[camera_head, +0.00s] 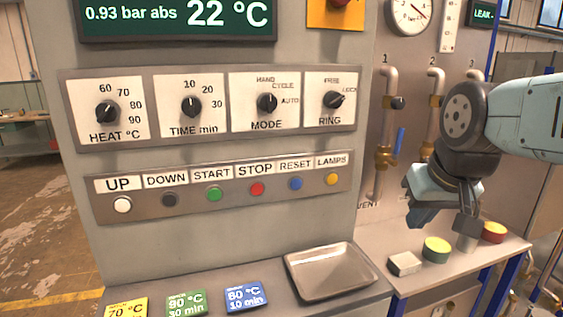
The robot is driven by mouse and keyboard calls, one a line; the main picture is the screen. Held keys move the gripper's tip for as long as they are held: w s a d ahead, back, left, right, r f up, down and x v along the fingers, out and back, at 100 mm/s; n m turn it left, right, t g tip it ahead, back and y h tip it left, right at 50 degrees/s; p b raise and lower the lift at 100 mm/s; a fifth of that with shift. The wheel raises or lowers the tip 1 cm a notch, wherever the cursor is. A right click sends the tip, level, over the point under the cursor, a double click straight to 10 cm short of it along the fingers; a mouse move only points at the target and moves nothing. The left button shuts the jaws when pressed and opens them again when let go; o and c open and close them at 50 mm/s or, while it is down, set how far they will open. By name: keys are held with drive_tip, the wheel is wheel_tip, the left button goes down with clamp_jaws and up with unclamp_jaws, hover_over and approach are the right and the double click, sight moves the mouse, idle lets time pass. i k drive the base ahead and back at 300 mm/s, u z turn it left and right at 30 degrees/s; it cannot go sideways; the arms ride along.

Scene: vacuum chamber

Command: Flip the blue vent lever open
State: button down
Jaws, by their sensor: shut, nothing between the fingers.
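The blue vent lever (399,141) sits on the brass valve of the left pipe on the panel at the right. It stands nearly upright, tilted slightly right at its top. The brass valve body (384,157) is just left of and below it. A "VENT" label (368,205) shows below, partly hidden by the control cabinet's edge. My gripper (466,240) is to the right of and lower than the lever, apart from it, pointing down. It is shut with nothing in it. My arm hides part of the panel on the right.
The control cabinet (220,240), with knobs and buttons, stands left of the lever. A metal tray (325,270) sits on its ledge. Below my gripper, a pale block (404,263), a yellow-topped tin (436,249) and a red tin (493,232) stand on the bench.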

sight(399, 141)
drive_tip(key=u, duration=0.4)
drive_tip(key=k, duration=0.85)
drive_tip(key=z, duration=0.65)
drive_tip(key=i, duration=1)
drive_tip(key=u, duration=0.05)
